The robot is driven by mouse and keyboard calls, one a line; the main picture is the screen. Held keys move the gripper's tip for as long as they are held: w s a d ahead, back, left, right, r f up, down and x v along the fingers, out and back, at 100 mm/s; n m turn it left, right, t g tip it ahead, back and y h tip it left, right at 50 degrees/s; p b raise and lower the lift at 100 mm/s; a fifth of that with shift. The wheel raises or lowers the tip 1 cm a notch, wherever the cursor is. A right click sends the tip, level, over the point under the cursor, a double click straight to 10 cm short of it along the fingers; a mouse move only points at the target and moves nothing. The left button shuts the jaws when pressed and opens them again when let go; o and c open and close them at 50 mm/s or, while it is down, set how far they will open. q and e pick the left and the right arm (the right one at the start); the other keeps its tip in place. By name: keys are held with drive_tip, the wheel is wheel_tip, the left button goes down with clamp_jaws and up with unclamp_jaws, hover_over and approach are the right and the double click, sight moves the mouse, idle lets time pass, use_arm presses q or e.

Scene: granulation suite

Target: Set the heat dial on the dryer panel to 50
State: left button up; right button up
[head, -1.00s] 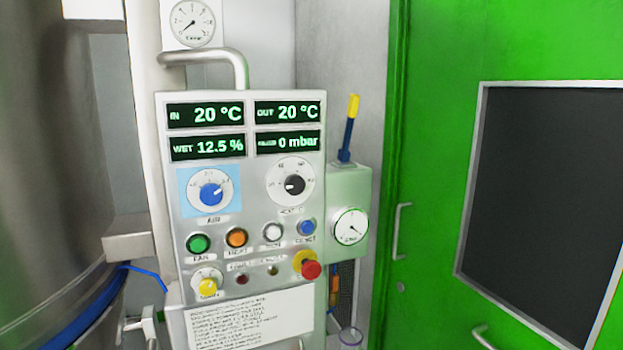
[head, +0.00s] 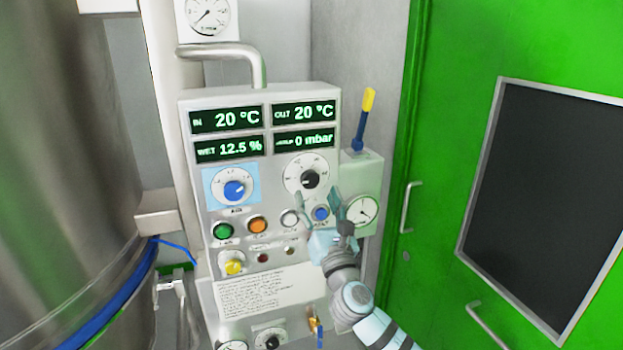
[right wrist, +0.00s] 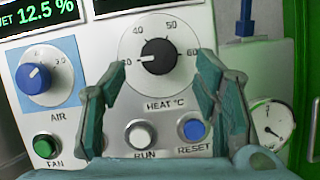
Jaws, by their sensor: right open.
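The heat dial (head: 310,180) is a black knob on a round white scale, at the upper right of the dryer panel's controls. In the right wrist view the knob (right wrist: 158,57) shows a white mark pointing left, at the low end of the scale, toward a number partly hidden by a finger. "HEAT °C" is printed below it. My right gripper (head: 319,205) is open and empty, in front of the panel just below the dial. In the right wrist view its fingers (right wrist: 158,72) spread to either side of the knob, apparently not touching it. My left gripper is out of view.
The dryer panel (head: 262,90) also carries a blue air knob (head: 234,190), green, orange, white and blue buttons, and a yellow knob (head: 233,267). A grey box (head: 362,165) with a gauge stands close on the right. A steel vessel (head: 70,150) fills the left.

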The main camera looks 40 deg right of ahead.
sight(311, 182)
drive_tip(key=x, duration=0.5)
drive_tip(key=shift+a, duration=0.1)
drive_tip(key=c, duration=1.1)
drive_tip(key=shift+c, duration=0.2)
